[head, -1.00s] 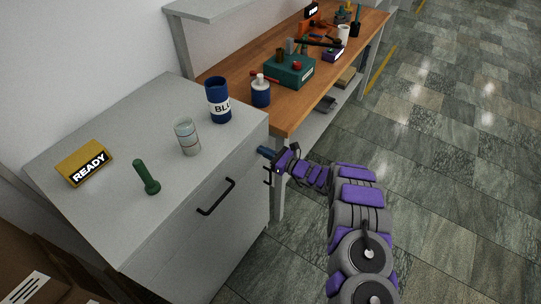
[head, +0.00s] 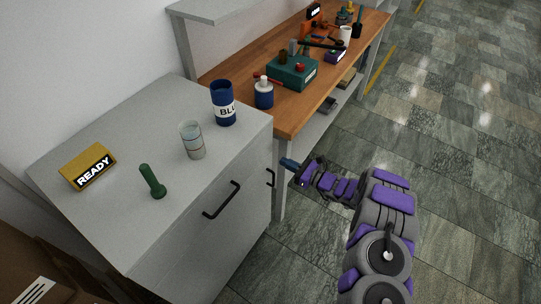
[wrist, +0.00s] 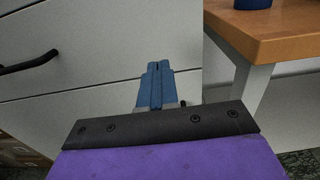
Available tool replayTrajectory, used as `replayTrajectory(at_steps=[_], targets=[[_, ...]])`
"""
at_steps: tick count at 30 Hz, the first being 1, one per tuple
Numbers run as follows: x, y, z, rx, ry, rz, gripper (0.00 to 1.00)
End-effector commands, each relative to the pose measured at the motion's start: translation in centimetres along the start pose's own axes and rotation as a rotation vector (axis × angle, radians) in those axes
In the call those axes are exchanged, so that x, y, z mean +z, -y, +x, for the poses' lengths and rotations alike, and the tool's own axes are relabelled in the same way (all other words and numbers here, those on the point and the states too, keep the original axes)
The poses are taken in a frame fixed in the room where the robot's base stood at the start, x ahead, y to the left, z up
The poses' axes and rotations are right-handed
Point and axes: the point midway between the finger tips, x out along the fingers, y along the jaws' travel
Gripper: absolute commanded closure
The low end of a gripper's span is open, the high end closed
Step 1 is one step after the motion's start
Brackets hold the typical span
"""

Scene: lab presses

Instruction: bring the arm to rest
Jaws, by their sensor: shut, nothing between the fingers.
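My gripper (head: 288,163) is shut and empty. In the head view it is held out in front of the right end of the grey cabinet (head: 120,130), near the workbench leg, below the height of the cabinet top. In the wrist view the blue fingers (wrist: 156,84) lie together, pointing at the pale cabinet front (wrist: 110,50). Whether the tips touch the front I cannot tell.
The cabinet top holds a yellow READY block (head: 87,166), a green stamp-like tool (head: 152,181), a clear cup (head: 192,140) and a blue canister (head: 223,103). A black handle (head: 222,200) juts from the front. The wooden workbench (head: 290,112) carries several items. The tiled floor (head: 460,150) at right is clear.

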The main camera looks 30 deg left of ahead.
Motion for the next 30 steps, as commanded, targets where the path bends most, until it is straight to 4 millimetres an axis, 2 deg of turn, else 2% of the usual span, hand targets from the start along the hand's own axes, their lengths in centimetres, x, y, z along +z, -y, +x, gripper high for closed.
replayTrajectory(at_steps=[1,6,20,23,25,30], targets=[[0.2,0.1,-1.3,-0.005,0.001,0.002,1.00],[0.0,0.1,-3.7,-0.003,-0.003,0.003,1.00],[-0.1,-0.1,-5.0,0.003,-0.006,-0.001,1.00],[1.3,-0.5,-5.1,0.024,0.000,-0.017,1.00],[3.0,-1.1,-4.9,0.055,0.001,-0.040,1.00],[8.7,-3.9,-4.4,0.173,-0.010,-0.136,1.00]])
